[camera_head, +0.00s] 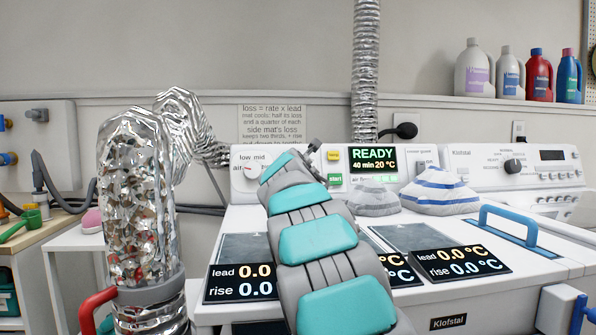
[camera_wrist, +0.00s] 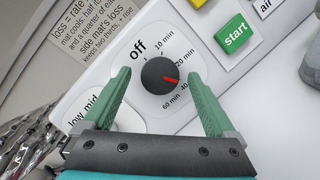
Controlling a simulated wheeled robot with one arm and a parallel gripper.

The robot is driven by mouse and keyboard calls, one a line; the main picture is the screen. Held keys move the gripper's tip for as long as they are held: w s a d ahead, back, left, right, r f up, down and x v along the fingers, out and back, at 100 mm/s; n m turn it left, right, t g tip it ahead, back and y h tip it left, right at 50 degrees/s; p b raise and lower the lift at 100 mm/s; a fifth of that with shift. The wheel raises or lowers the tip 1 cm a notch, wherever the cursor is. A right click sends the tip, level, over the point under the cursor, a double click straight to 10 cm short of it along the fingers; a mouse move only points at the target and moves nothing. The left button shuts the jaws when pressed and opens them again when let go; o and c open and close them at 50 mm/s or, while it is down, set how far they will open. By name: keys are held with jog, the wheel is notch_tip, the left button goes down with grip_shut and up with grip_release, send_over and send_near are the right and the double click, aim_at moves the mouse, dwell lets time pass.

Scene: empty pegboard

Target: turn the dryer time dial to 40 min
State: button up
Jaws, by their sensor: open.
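The dryer time dial (camera_wrist: 160,76) is a round black knob with a red pointer on the white panel in the wrist view. Around it are the marks off, 10, 20, 40 and 60 min. The red pointer aims right and slightly down, toward the 40 mark, which my right finger partly covers. My gripper (camera_wrist: 158,73) is open, its green fingers on either side of the knob with gaps to it. In the head view my arm hides the time dial. The dryer display (camera_head: 373,160) reads READY, 40 min, 20 °C.
A green start button (camera_wrist: 235,33) is close to the right finger, with a yellow button above it. A low/mid dial (camera_head: 248,170) is left of my arm. Foil ducts (camera_head: 140,200) stand at left. Folded cloths (camera_head: 438,192) and readout mats (camera_head: 462,262) are on the dryer top.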

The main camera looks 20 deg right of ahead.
jog(key=v, duration=0.7)
jog(key=shift+b, duration=0.3)
jog(key=shift+s+a+f, duration=0.1)
jog(key=shift+s+f, duration=0.05)
jog(key=shift+s, duration=0.05)
